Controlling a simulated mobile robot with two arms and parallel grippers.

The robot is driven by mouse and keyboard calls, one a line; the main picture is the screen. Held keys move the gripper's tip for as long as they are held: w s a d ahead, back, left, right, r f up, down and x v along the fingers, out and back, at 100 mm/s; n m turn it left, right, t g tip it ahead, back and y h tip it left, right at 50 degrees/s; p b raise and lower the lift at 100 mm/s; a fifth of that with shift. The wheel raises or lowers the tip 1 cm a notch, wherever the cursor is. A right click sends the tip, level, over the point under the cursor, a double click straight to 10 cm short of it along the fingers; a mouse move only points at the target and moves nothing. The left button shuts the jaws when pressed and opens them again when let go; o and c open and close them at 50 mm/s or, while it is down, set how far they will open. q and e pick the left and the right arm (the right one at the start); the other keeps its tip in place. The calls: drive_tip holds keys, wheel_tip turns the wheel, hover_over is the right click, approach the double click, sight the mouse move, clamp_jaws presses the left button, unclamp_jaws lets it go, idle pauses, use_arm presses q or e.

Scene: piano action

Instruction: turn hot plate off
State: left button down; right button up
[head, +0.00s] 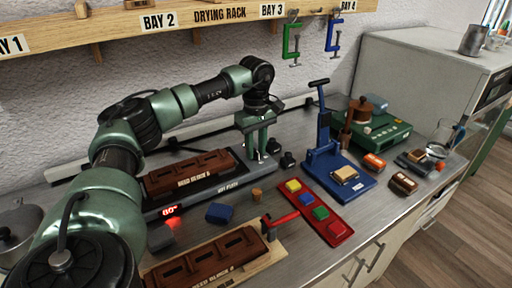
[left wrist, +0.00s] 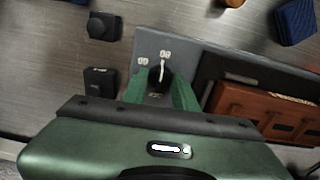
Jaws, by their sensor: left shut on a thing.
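The hot plate (head: 228,188) is a long dark slab near the wall, with a long brown block marked as a reed block (head: 190,172) on it. Its red display (head: 169,210) seems to read 80°. My left gripper (head: 258,156) reaches down over the hot plate's right end. In the left wrist view, its green fingers (left wrist: 160,97) are shut on a dark round knob (left wrist: 158,74) with a white pointer line. White number marks sit on the grey panel by the knob, with the pointer towards one of them. My right gripper is out of view.
Small black blocks (head: 288,160) stand just right of the gripper. A blue press (head: 335,170), a red tray (head: 312,213) with coloured blocks and a second brown reed block (head: 212,262) stand nearby. A shelf (head: 210,18) runs along the wall above.

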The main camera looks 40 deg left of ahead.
use_arm(q)
drive_tip(key=n+p, duration=0.2)
drive_tip(key=n, duration=0.1)
drive_tip(key=shift+r+n, duration=0.2)
drive_tip(key=shift+n, duration=0.1)
drive_tip(key=n+p, duration=0.2)
drive_tip(key=n, duration=0.2)
drive_tip(key=shift+n, duration=0.3)
drive_tip(key=n+p, duration=0.2)
drive_tip(key=n, duration=0.2)
drive_tip(key=shift+n, duration=0.3)
drive_tip(key=n+p, duration=0.1)
drive_tip(key=n, duration=0.3)
drive_tip(key=shift+p, duration=0.35)
drive_tip(key=n+p, duration=0.1)
drive_tip(key=n, duration=0.4)
drive_tip(key=n+p, duration=0.1)
drive_tip(key=n, duration=0.3)
drive_tip(key=shift+n+p, duration=0.3)
drive_tip(key=n+p, duration=0.1)
drive_tip(key=n, duration=0.4)
drive_tip(key=shift+w, duration=0.1)
drive_tip(key=shift+a+f+n+p, duration=0.1)
drive_tip(key=shift+n+p, duration=0.6)
drive_tip(key=shift+n, duration=1.4)
